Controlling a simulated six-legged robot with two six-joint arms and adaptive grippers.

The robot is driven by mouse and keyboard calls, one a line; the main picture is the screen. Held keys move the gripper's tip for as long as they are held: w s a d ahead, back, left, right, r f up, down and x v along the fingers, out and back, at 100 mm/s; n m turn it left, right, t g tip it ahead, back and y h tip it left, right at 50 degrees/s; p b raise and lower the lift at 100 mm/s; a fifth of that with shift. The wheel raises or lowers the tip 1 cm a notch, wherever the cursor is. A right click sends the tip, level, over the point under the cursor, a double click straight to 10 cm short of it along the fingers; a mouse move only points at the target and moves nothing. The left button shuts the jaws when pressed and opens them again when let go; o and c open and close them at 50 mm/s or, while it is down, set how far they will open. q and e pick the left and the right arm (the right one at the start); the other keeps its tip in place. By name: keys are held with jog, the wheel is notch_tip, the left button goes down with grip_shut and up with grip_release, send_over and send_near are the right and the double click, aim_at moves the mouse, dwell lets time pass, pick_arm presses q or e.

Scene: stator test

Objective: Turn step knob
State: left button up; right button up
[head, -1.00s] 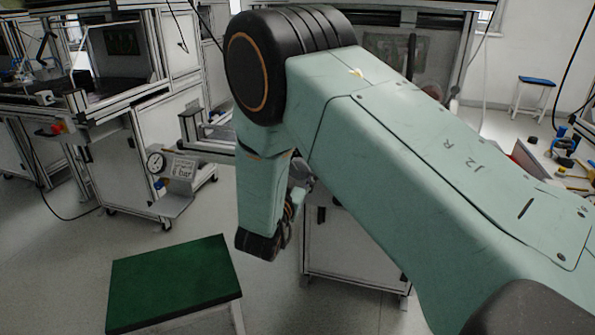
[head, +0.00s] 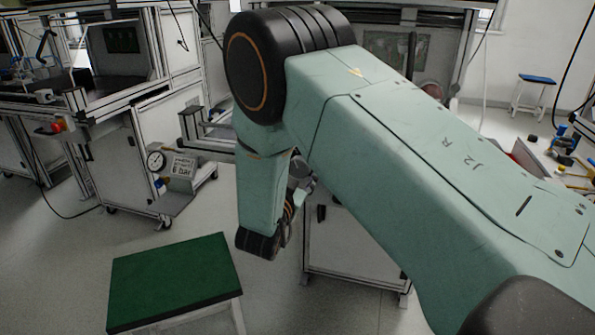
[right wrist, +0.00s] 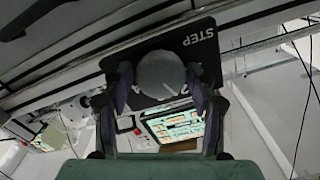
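The STEP knob (right wrist: 161,68) is a round grey knob with a pale pointer line, on a black plate (right wrist: 203,57) marked "STEP" in the right wrist view. My right gripper (right wrist: 160,80) has one dark finger on each side of the knob. The fingertips lie close against its sides and appear to touch it. The pointer line slants in this picture. In the head view my right arm hides the knob and most of the gripper. My left gripper is not in view.
A lit display panel (right wrist: 175,125) shows below the knob in the right wrist view. In the head view, a green-topped stool (head: 172,282) stands at lower left, a pressure gauge (head: 156,160) sits on a trolley, and a white cabinet (head: 352,250) stands behind my arm.

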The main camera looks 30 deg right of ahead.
jog(key=shift+o, duration=1.3)
jog(key=shift+r, duration=0.1)
notch_tip(320, 180, up, 10)
